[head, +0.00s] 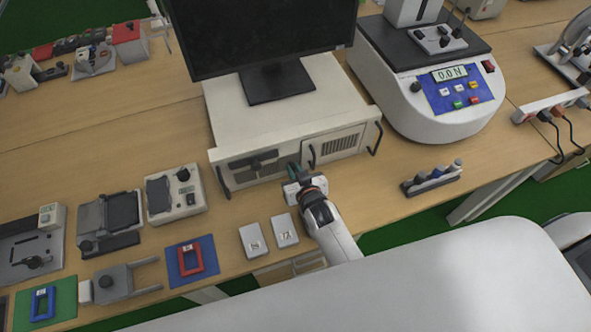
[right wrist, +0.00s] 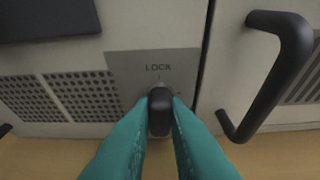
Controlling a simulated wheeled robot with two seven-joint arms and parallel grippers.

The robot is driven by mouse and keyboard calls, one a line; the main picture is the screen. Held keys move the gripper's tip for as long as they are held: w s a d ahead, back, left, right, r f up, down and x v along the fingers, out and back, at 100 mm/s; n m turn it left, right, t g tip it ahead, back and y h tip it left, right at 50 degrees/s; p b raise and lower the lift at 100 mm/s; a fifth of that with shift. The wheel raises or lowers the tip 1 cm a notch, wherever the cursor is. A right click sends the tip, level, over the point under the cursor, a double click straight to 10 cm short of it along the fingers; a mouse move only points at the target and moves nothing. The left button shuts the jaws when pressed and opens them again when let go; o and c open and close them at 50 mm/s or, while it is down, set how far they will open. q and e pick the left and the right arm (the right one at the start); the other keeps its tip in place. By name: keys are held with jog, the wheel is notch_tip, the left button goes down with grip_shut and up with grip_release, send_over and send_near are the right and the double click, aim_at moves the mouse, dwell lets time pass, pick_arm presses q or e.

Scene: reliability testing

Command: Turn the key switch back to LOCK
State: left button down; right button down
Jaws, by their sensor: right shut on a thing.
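The key switch (right wrist: 160,108) is a black knob on a grey plate (right wrist: 128,66) on the front of a white computer case (head: 290,156). The word LOCK is printed above the knob in the right wrist view. The knob looks upright, close to in line with the mark under LOCK. My right gripper (head: 294,170) is at the case front in the head view. Its teal fingers (right wrist: 160,118) are shut on the knob from both sides in the right wrist view. The knob's lower part and any lower labels are partly hidden. My left gripper is not in view.
A black handle (right wrist: 275,75) stands out just right of the switch. A monitor (head: 265,45) stands on the case. A force tester (head: 430,100) is to the right. Two white blocks (head: 268,236) and a blue mat (head: 178,268) lie on the table at front left.

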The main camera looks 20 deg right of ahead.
jog(key=shift+n, duration=0.3)
jog(key=c, duration=1.4)
grip_release()
jog(key=shift+w, duration=0.1)
jog(key=shift+c, duration=0.2)
jog(key=v, duration=1.2)
jog(key=shift+a, duration=0.25)
